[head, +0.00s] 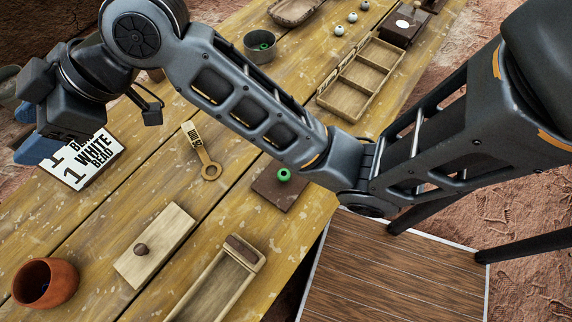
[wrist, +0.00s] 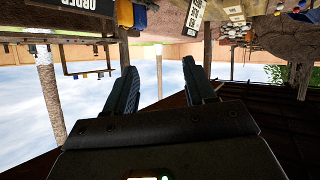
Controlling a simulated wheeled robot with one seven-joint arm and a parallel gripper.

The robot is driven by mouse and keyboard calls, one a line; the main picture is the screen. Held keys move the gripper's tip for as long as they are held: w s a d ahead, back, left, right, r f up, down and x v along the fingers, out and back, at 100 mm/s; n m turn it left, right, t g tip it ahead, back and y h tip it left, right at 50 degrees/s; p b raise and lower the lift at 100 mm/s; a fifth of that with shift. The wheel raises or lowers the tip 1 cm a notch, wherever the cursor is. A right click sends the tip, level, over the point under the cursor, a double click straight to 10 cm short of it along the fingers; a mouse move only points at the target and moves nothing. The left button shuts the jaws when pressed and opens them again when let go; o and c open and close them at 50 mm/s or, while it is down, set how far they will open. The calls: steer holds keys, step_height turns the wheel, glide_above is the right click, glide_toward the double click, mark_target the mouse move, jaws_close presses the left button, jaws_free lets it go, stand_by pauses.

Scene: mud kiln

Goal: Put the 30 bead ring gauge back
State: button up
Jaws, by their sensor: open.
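The ring gauge (head: 209,170) lies flat on the yellow plank table, a tan tool with a ring at its near end and a pale lettered label on its handle. Its lettering is too small to read surely. My gripper (wrist: 159,66) is open and empty in the wrist view, its two dark fingers spread against sky. I cannot tell which place belongs to the gauge.
A "WHITE BEAD" card (head: 84,161) lies left. A green bead (head: 284,175) sits on a brown square (head: 266,194). Near are a clay pot (head: 75,277), knobbed board (head: 172,232) and wooden box (head: 196,296). A metal cup (head: 250,55) and divided tray (head: 327,106) stand farther back.

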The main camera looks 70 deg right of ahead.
steer(key=s+f+m+t+h, duration=0.3)
steer(key=s+f+m, duration=0.25)
steer(key=s, duration=0.35)
steer(key=s+f+m+t+h, duration=0.2)
steer(key=s+f+m+h, duration=0.2)
steer(key=s+m, duration=0.45)
steer(key=s+d+n, duration=0.2)
steer(key=s+d, duration=0.3)
steer(key=s, duration=0.4)
steer(key=s+d+r+n, duration=0.1)
steer(key=s+d, duration=0.4)
steer(key=s, duration=0.5)
steer(key=shift+s+n+h, duration=0.3)
steer(key=shift+n+h, duration=0.1)
steer(key=shift+n, duration=0.5)
steer(key=shift+d, duration=0.15)
